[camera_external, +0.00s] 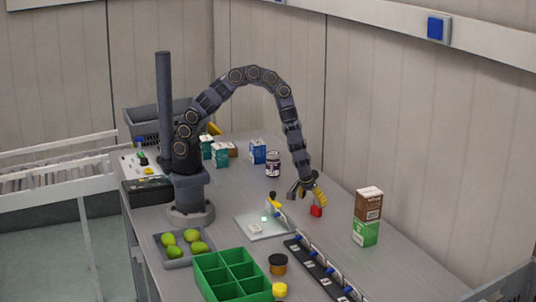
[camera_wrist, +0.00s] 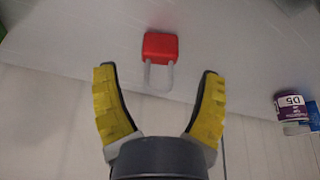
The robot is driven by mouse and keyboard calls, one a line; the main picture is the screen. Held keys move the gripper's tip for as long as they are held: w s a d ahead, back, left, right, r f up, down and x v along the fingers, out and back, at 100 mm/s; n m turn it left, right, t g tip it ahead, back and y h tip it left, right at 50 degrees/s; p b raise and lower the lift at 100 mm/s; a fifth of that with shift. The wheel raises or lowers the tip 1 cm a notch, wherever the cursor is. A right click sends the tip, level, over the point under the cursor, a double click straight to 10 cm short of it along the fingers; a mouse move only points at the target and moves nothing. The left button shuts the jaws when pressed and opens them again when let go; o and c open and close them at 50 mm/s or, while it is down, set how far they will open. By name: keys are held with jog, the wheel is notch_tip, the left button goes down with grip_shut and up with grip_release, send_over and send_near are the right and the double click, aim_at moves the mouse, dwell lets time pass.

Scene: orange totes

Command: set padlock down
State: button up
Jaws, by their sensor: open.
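The red padlock (camera_external: 316,211) is on the grey table just below my gripper (camera_external: 309,198) in the external view. In the wrist view the padlock (camera_wrist: 161,46) has a red body and a pale shackle that points toward my gripper. My gripper (camera_wrist: 158,74) is open, with its yellow-padded fingers wide apart. The red body lies beyond the fingertips, and neither finger appears to touch the padlock. The contact under the padlock is too small to see clearly.
A brown box on a green box (camera_external: 366,232) stands to the right. A black strip (camera_external: 318,268) runs along the front, near a green divided bin (camera_external: 232,275). A pale plate (camera_external: 262,231) lies left of the padlock.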

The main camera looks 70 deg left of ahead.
jog(key=w+d+r+m+t+h, duration=0.1)
jog(key=d+r+h, duration=0.25)
jog(key=r, duration=0.65)
jog(key=d+r+m+t+h, duration=0.1)
jog(key=d+r+t+h, duration=0.2)
jog(key=r, duration=0.6)
jog(key=s+r+m+g+h, duration=0.3)
jog(key=s+r, duration=0.2)
jog(key=r, duration=0.2)
jog(key=s+a+g+y, duration=0.6)
jog(key=s+a+y, duration=0.2)
jog(key=s+a, duration=1.4)
jog(key=shift+s+f+g, duration=0.25)
jog(key=shift+s+g, duration=0.05)
